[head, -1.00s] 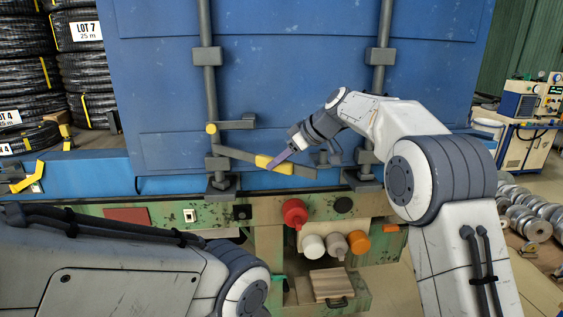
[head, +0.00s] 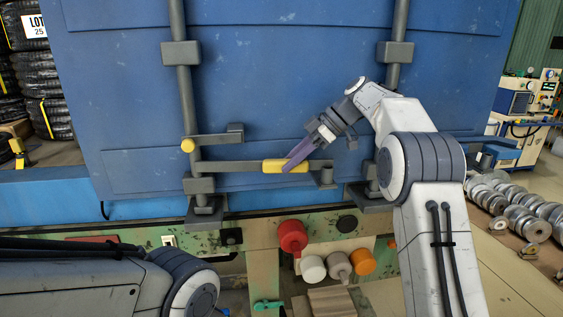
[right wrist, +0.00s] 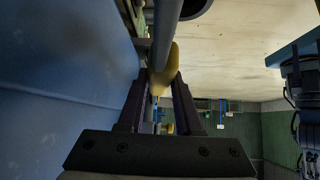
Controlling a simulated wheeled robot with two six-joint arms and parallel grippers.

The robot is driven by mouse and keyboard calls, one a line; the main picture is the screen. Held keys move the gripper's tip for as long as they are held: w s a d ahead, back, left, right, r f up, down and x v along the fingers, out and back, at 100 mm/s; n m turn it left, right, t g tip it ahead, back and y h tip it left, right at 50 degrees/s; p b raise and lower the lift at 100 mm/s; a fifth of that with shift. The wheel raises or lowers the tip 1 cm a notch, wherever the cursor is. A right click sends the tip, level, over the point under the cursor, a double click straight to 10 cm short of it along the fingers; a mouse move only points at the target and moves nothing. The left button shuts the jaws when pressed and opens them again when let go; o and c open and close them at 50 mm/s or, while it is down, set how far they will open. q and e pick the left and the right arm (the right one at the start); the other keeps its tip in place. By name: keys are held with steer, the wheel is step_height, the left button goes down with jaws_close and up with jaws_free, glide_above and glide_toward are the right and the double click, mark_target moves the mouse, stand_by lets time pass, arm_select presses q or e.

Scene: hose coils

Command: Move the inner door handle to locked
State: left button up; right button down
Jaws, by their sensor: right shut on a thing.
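The door handle is a grey lever (head: 230,167) with a yellow grip (head: 272,167), on the left of two upright lock bars (head: 180,95) on the blue door (head: 290,80). It lies about level, its free end at a small grey bracket (head: 327,176); I cannot tell whether it is seated there. My right gripper (head: 290,164) is shut on the yellow grip, its purple fingers slanting down from the right. In the right wrist view the yellow grip (right wrist: 162,72) sits between the fingers. My left gripper is out of view.
A grey catch (head: 225,134) with a yellow knob (head: 188,145) is just above the lever. The right lock bar (head: 395,80) stands behind my right arm. Red (head: 292,237), white and orange fittings stick out below the door. Metal couplings (head: 510,205) lie on the floor at right.

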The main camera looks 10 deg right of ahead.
mark_target(322, 159)
stand_by(0.3)
steer(key=c, duration=0.6)
jaws_free()
steer(key=shift+a, duration=0.1)
steer(key=shift+d+r, duration=0.25)
steer(key=shift+d, duration=0.1)
steer(key=p+v, duration=0.3)
steer(key=v, duration=0.6)
steer(key=shift+w+r, duration=0.1)
steer(key=shift+r, duration=0.1)
steer(key=shift+d+r, duration=0.15)
steer(key=shift+d, duration=0.1)
